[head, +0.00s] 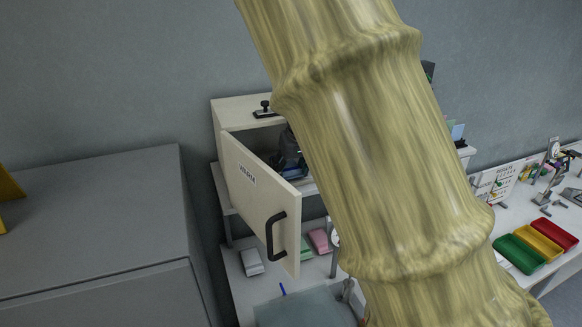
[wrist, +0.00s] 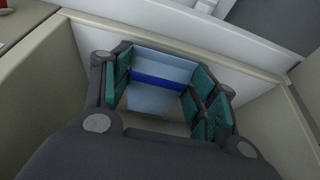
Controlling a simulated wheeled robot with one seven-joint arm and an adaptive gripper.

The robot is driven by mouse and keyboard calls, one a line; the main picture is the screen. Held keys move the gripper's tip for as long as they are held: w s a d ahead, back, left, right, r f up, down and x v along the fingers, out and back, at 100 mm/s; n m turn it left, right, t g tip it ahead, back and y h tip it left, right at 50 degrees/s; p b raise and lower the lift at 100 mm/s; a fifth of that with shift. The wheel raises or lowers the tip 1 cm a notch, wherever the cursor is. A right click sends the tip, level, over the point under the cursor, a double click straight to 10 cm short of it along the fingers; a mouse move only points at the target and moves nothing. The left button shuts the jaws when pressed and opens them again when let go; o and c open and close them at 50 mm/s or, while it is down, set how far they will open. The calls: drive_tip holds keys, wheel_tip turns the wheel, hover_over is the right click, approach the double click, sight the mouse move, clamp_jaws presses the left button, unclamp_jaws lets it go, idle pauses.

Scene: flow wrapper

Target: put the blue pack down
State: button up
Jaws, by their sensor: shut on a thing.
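My gripper (wrist: 156,92) is seen from behind in the wrist view, with teal pads on dark fingers. Between the pads is a light blue pack (wrist: 160,64) with a dark blue band across it. The pads sit against its two sides. Pale beige walls flank the gripper, and a pale surface shows under the pack; I cannot tell whether the pack touches it.
In the head view a cabinet door (head: 254,188) with a black handle stands open on a beige cabinet (head: 224,117). Below it lie a grey pack (head: 251,262) and a pink pack (head: 318,240). Green, yellow and red trays (head: 541,240) stand at the right. A grey cabinet (head: 90,220) fills the left.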

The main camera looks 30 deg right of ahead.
drive_tip(key=shift+f, duration=0.1)
drive_tip(key=shift+w+f, duration=0.1)
drive_tip(key=o, duration=1)
drive_tip(key=shift+r+b, duration=0.25)
drive_tip(key=shift+b, duration=0.2)
drive_tip(key=shift+s+r+b, duration=0.2)
drive_tip(key=shift+r+b, duration=0.05)
drive_tip(key=shift+b, duration=0.1)
drive_tip(key=shift+s+a+r+b, duration=0.1)
drive_tip(key=shift+s+a+b, duration=0.65)
drive_tip(key=shift+s, duration=1.25)
drive_tip(key=shift+s+a+r+b, duration=0.1)
drive_tip(key=shift+s+a+b, duration=0.1)
drive_tip(key=shift+s+b, duration=1.45)
drive_tip(key=shift+s+a+b, duration=0.5)
drive_tip(key=shift+s+b, duration=0.15)
drive_tip(key=shift+s, duration=1.65)
